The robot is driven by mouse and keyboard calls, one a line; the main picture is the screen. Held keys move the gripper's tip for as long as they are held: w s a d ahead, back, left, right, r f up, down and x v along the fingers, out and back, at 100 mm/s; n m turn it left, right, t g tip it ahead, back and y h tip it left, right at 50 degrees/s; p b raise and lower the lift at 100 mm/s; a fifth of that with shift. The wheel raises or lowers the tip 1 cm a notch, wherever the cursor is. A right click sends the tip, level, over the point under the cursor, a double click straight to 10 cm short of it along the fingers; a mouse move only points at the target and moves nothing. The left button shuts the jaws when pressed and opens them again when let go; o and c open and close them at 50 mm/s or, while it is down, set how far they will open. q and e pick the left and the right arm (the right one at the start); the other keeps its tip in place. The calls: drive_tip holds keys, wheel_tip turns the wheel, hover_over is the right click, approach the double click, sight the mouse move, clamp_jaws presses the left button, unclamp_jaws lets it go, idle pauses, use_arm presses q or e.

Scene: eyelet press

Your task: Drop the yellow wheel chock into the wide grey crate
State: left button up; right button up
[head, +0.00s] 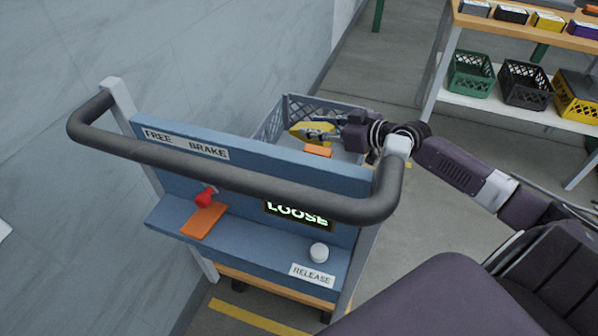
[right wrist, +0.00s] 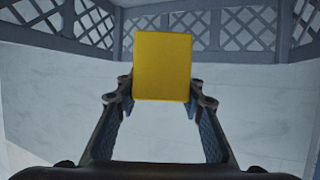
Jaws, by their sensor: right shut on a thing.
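The yellow wheel chock (head: 305,131) is held in my right gripper (head: 325,136), over the wide grey crate (head: 322,106) behind the blue cart panel. In the right wrist view the chock (right wrist: 162,55) sits between the two fingertips of my right gripper (right wrist: 161,92). The crate's lattice walls (right wrist: 235,30) and pale floor show beyond it there. I cannot tell how high the chock is above the crate floor. My left gripper is not in view.
A blue cart panel (head: 170,215) with a dark handlebar (head: 240,172) stands in front of the crate. It carries a red lever (head: 205,198), a white knob (head: 319,251) and a display reading LOOSE (head: 298,215). A shelf with crates (head: 525,84) is at the right.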

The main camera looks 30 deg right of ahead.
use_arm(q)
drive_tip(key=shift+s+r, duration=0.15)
use_arm(e)
drive_tip(key=shift+f, duration=0.6)
drive_tip(key=o, duration=1.4)
drive_tip(key=shift+s, duration=0.1)
